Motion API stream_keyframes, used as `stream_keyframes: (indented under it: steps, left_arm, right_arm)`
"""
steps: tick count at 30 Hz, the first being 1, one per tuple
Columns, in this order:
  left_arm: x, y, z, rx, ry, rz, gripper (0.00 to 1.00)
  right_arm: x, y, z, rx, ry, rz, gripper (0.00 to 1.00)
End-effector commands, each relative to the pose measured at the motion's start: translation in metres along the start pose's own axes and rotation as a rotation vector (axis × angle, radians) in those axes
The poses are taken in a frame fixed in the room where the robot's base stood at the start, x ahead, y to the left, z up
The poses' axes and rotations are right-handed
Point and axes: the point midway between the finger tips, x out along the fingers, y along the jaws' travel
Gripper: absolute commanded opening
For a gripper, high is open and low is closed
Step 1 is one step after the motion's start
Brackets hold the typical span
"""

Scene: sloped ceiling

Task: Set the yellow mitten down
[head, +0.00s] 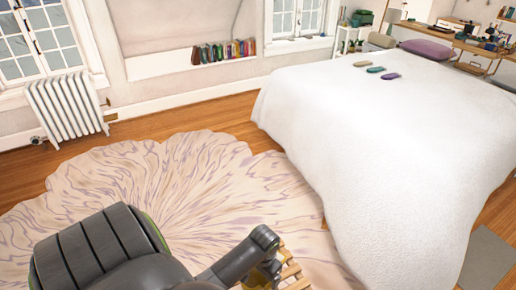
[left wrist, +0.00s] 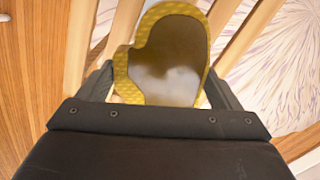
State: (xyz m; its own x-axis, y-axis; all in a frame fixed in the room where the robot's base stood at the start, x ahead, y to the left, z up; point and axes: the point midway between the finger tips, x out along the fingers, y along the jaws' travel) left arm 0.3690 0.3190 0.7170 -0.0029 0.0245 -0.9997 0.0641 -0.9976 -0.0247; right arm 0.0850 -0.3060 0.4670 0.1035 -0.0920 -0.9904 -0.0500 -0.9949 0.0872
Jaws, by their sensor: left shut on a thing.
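The yellow mitten (left wrist: 165,58) shows in the left wrist view, with a quilted yellow edge and a dark, shiny middle. My left gripper (left wrist: 160,88) is shut on it, one finger at each side of its lower part. Pale wooden slats (left wrist: 235,45) lie behind the mitten; I cannot tell whether it touches them. In the head view my left gripper (head: 264,272) is at the bottom edge, beside the wooden slats (head: 292,277), and mostly hides the mitten. My right gripper is not in view.
A large white bed (head: 390,140) stands at the right, with several small coloured items (head: 375,69) on its top. A pale purple-streaked rug (head: 200,185) covers the wooden floor. A radiator (head: 66,105) stands under the left window. Open rug lies between the radiator and the bed.

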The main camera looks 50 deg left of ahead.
Motion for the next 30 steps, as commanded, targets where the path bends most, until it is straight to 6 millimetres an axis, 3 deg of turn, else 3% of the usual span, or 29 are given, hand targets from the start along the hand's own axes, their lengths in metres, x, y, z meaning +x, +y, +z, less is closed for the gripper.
stream_keyframes:
  steps: [15, 29, 30]
  left_arm:
    - [0.058, 0.002, 0.0, 0.001, 0.0, 0.0, 0.64]
    - [0.065, 0.002, 0.0, 0.001, 0.002, 0.0, 0.64]
    - [0.064, 0.002, -0.001, 0.001, 0.002, 0.0, 0.91]
  right_arm:
    - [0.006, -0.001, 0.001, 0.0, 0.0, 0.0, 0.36]
    - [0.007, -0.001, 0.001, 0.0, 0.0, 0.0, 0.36]
    - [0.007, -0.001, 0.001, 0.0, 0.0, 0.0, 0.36]
